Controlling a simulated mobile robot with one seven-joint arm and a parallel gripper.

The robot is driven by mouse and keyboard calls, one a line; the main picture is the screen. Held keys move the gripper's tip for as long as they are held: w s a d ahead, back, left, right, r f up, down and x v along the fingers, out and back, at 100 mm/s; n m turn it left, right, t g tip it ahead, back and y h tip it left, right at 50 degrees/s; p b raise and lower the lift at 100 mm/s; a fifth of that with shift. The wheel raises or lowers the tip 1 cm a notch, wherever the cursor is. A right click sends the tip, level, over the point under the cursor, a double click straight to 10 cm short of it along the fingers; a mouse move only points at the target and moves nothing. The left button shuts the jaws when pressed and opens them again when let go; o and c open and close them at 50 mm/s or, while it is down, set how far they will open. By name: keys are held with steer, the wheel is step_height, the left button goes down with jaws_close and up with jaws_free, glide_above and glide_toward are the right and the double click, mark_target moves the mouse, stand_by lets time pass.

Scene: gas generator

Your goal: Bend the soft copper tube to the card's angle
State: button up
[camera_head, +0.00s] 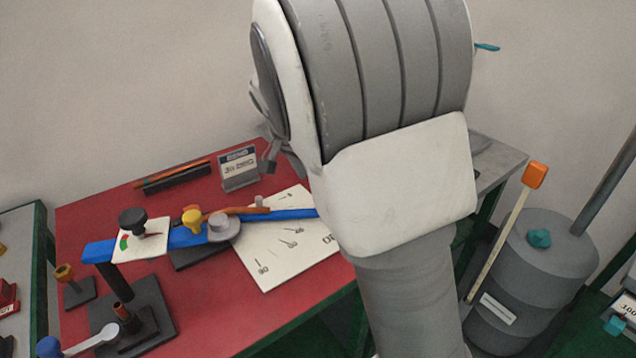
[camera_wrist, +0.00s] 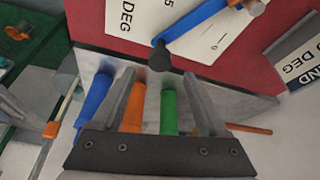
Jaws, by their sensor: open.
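The copper tube (camera_head: 240,210) lies along the blue bar (camera_head: 282,214) of the bender, by a grey round former (camera_head: 222,228); its far part is hidden behind my arm. A white angle sheet (camera_head: 285,262) with printed marks lies under the bar. The card (camera_head: 239,168) stands upright at the back of the red table; its number is too blurred to read. In the wrist view, the blue bar (camera_wrist: 195,20) ends in a dark knob (camera_wrist: 160,55) just beyond my gripper (camera_wrist: 162,90). My gripper's grey fingers are apart, and I see no tube between them.
A dark rack with thin rods (camera_head: 178,178) lies behind the bender. A yellow knob (camera_head: 193,219) and black knob (camera_head: 132,221) rise from the bar. Coloured rods (camera_wrist: 168,110) show around my fingers, unclear what they are. A grey drum (camera_head: 540,265) stands right.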

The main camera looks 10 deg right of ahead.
steer(key=p+v, duration=0.2)
steer(key=v, duration=0.9)
steer(key=shift+r, duration=0.35)
steer(key=shift+s, duration=0.1)
steer(key=s+d+n+t+y, duration=0.15)
steer(key=s+n, duration=0.35)
steer(key=s, duration=0.7)
steer(key=s+d+n+t+y, duration=0.1)
steer(key=s+d+n+y, duration=0.3)
steer(key=s, duration=0.8)
step_height(320, 180, up, 11)
steer(key=a+n+h+p, duration=0.1)
steer(key=h+p, duration=0.1)
steer(key=p, duration=1)
steer(key=shift+r+n, duration=0.25)
steer(key=shift+n, duration=0.05)
